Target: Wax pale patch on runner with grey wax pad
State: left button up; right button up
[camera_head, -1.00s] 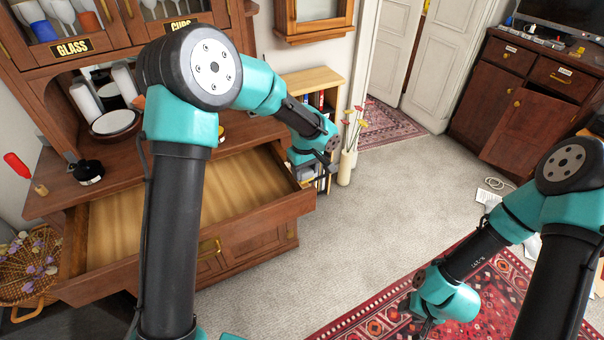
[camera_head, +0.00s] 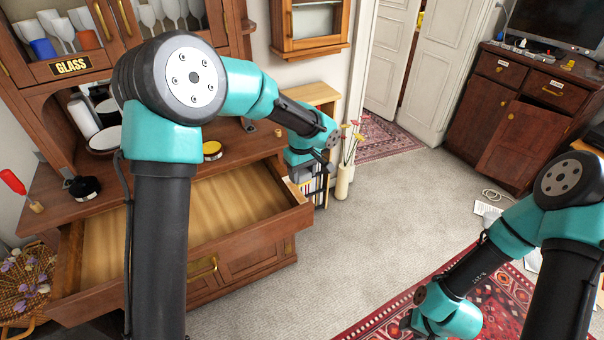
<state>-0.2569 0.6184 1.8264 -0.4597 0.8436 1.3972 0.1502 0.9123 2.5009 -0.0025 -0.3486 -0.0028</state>
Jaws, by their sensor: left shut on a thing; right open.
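The open wooden drawer (camera_head: 130,235) of the brown dresser stands out at the left. Its right side rail (camera_head: 278,178) runs up to the front corner. No distinct pale patch shows on it. My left gripper (camera_head: 302,176) hangs just beyond the right side of the drawer, small and partly hidden by its own wrist. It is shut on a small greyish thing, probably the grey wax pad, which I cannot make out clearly. My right gripper (camera_head: 406,326) is open and points down over the red rug, low in the picture. Nothing shows in it.
A black jar (camera_head: 84,188), a red-handled tool (camera_head: 14,182) and a yellow-lidded tin (camera_head: 212,150) stand on the dresser top. A vase with flowers (camera_head: 343,180) and a small bookshelf stand behind my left gripper. Grey carpet (camera_head: 390,215) is free in the middle.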

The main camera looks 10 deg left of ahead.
dwell(0.4)
pick_arm(q)
jog(key=w+a, duration=0.5)
jog(key=w, duration=0.1)
jog(key=shift+a, duration=0.25)
jog(key=shift+f, duration=0.2)
